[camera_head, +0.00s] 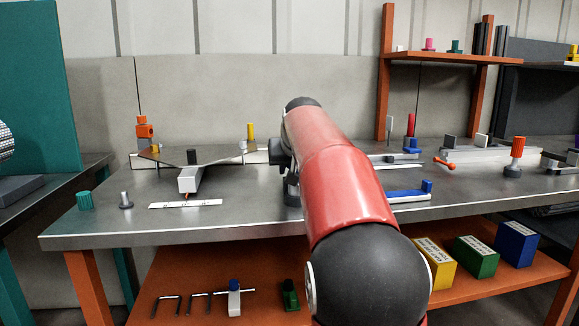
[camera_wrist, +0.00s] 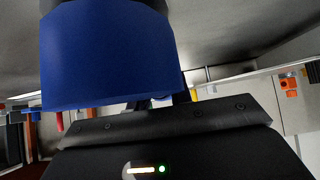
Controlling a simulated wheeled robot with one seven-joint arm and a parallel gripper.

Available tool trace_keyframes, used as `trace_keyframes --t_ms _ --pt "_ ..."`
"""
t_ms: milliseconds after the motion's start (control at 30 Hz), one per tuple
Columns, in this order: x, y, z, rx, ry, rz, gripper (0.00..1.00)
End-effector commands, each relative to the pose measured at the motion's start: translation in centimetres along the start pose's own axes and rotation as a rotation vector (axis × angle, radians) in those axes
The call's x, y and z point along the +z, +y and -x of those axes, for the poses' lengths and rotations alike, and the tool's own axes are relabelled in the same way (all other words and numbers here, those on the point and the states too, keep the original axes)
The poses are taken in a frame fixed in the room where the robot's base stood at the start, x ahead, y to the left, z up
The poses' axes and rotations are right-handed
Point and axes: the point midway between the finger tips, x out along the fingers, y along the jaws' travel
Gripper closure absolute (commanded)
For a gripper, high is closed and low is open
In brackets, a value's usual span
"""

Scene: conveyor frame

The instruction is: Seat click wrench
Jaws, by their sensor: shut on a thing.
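In the wrist view a large blue part (camera_wrist: 110,60) with a flat lower edge and a dark top fills the upper left, very close to the camera. My gripper (camera_wrist: 168,101) is shut on it; its dark body shows below, and the blue part hides most of the fingers. I cannot tell from this view whether the blue part belongs to the click wrench. In the head view my red arm reaches over the middle of the bench and hides the gripper's jaws and what they hold. No seat for the wrench is clearly identifiable.
The grey metal bench (camera_head: 110,225) carries a white ruler-like strip (camera_head: 186,204), a teal knob (camera_head: 84,201), a blue-ended bar (camera_head: 410,195) and an orange-topped post (camera_head: 516,155). An orange shelf (camera_head: 200,265) below holds yellow, green and blue boxes (camera_head: 517,245).

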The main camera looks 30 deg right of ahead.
Motion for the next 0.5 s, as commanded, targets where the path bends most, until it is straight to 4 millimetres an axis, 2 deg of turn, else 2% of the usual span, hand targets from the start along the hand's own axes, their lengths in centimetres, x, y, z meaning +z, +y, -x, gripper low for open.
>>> trace_keyframes --t_ms 500 --pt "1.2 0.0 -1.1 0.000 0.002 0.000 1.00"
